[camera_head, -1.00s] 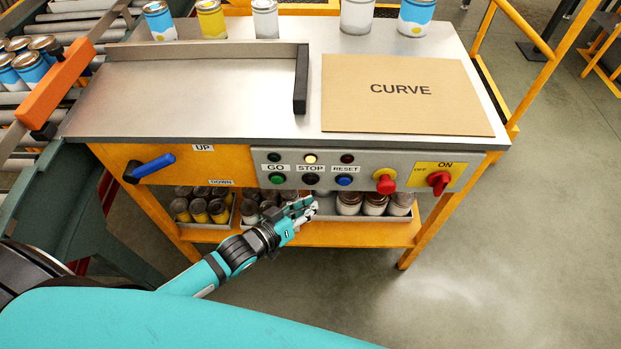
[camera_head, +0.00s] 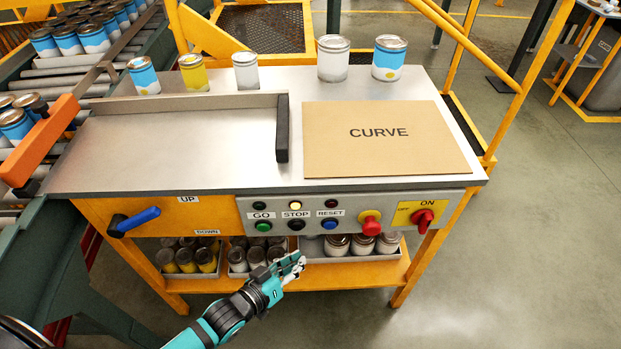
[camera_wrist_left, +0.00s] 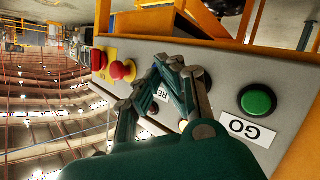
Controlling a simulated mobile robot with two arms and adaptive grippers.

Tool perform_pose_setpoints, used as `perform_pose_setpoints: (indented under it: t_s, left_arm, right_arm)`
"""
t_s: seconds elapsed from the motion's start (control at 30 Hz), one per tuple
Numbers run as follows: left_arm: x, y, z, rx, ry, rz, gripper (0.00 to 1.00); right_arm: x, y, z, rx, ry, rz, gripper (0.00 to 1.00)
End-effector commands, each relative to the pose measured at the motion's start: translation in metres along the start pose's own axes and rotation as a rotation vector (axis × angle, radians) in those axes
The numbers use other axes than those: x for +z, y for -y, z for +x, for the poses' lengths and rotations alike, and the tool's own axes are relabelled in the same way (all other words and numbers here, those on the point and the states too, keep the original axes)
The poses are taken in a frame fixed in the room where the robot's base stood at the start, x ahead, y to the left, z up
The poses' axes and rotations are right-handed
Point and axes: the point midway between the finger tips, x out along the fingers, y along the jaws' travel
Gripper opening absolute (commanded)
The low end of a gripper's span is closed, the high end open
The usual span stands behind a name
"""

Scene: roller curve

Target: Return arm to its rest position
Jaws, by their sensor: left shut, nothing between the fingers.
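My left gripper (camera_head: 291,267) is shut and empty. In the head view it is in front of the control table, below the button panel (camera_head: 340,213), over the lower shelf with cans. In the left wrist view my gripper (camera_wrist_left: 168,68) covers part of the panel between the red mushroom button and the green GO button (camera_wrist_left: 257,101). I cannot tell whether it touches the panel. My right gripper is not in view.
A CURVE sign (camera_head: 385,150) and several cans are on the tabletop. A roller conveyor (camera_head: 85,72) runs at left. Floor (camera_head: 500,270) at right is clear.

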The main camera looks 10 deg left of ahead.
Motion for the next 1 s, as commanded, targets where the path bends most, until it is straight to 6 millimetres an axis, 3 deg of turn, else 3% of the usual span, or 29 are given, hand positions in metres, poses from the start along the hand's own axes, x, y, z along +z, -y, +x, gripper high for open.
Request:
perform_pose_setpoints:
  t_s: [0.2, 0.27, 0.33, 0.53, 0.7, 0.9, 1.0]
  left_arm:
    - [0.006, 0.006, 0.001, -0.014, 0.011, 0.005, 0.0]
    - [0.018, 0.018, 0.001, -0.042, 0.033, 0.017, 0.0]
    - [0.042, 0.039, 0.001, -0.095, 0.077, 0.038, 0.0]
    - [0.157, 0.122, -0.027, -0.298, 0.317, 0.125, 0.0]
    - [0.267, 0.165, -0.083, -0.419, 0.577, 0.181, 0.0]
    - [0.378, 0.172, -0.169, -0.472, 0.884, 0.212, 0.0]
    - [0.412, 0.165, -0.203, -0.471, 0.994, 0.217, 0.0]
  right_arm:
    - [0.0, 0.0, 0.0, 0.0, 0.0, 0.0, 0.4]
    - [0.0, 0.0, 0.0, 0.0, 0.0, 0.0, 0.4]
    - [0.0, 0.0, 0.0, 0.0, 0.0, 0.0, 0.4]
    - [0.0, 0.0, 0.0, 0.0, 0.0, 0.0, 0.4]
    - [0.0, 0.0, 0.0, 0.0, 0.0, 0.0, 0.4]
    - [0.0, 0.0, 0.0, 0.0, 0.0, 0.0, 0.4]
    - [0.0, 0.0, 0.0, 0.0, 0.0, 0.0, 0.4]
